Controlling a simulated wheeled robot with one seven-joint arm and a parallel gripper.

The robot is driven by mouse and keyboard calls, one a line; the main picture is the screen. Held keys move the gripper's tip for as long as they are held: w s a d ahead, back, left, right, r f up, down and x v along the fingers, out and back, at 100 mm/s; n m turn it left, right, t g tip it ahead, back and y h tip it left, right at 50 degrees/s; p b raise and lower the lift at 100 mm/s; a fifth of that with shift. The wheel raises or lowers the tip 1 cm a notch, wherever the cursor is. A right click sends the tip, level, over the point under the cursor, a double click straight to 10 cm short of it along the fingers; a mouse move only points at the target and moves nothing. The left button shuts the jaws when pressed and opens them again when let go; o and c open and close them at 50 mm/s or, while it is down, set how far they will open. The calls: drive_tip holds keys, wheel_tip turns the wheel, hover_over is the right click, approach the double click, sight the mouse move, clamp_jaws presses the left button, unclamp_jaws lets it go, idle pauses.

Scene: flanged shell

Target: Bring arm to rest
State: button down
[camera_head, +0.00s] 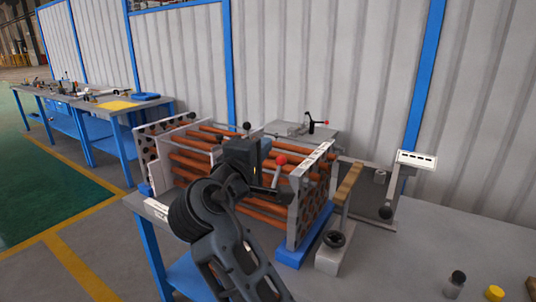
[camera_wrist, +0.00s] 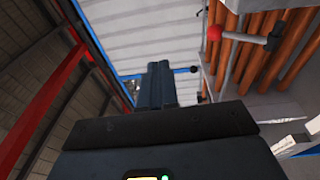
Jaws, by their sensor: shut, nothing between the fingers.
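My arm (camera_head: 225,232) reaches up from the bottom of the head view, in front of the tube bundle. My gripper (camera_head: 266,150) is at its end, close to the bundle in the picture; the gap between them is hard to judge. In the wrist view my gripper (camera_wrist: 161,82) shows its two dark fingers side by side, shut with nothing between them. The bundle has copper-coloured tubes (camera_head: 205,170) between upright perforated plates.
The bundle stands on a grey table (camera_head: 440,245) with blue legs. A stand with a wooden bar (camera_head: 348,184) and a black knob is to its right. Small jars, one with a yellow cap (camera_head: 494,293), stand at front right. A second workbench (camera_head: 110,107) is at back left.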

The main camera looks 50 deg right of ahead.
drive_tip(key=shift+s+a+r, duration=0.25)
drive_tip(key=shift+a+r, duration=0.25)
drive_tip(key=shift+a, duration=0.1)
drive_tip(key=shift+f, duration=0.1)
drive_tip(key=s+a+f+n+t+y, duration=0.2)
drive_tip(key=s+a+f+t+y, duration=0.15)
drive_tip(key=f, duration=0.45)
drive_tip(key=s+a+f+n+t+y, duration=0.1)
drive_tip(key=s+a+f+t+y, duration=0.15)
drive_tip(key=s+f+y, duration=0.4)
drive_tip(key=s+a+f+n+t+y, duration=0.2)
drive_tip(key=a+f, duration=0.2)
drive_tip(key=f, duration=0.5)
drive_tip(key=s+a+f+m+y, duration=0.25)
drive_tip(key=s+a+y, duration=0.2)
drive_tip(key=s, duration=0.75)
drive_tip(key=s+a+r+m, duration=0.1)
drive_tip(key=s+r+m, duration=0.2)
drive_tip(key=s, duration=0.3)
drive_tip(key=s+a+r+m, duration=0.1)
drive_tip(key=s+r+m, duration=0.2)
drive_tip(key=s, duration=0.4)
drive_tip(key=shift+a+r+m+y, duration=0.15)
drive_tip(key=shift+a+m+y, duration=0.05)
drive_tip(key=shift+m+y, duration=0.2)
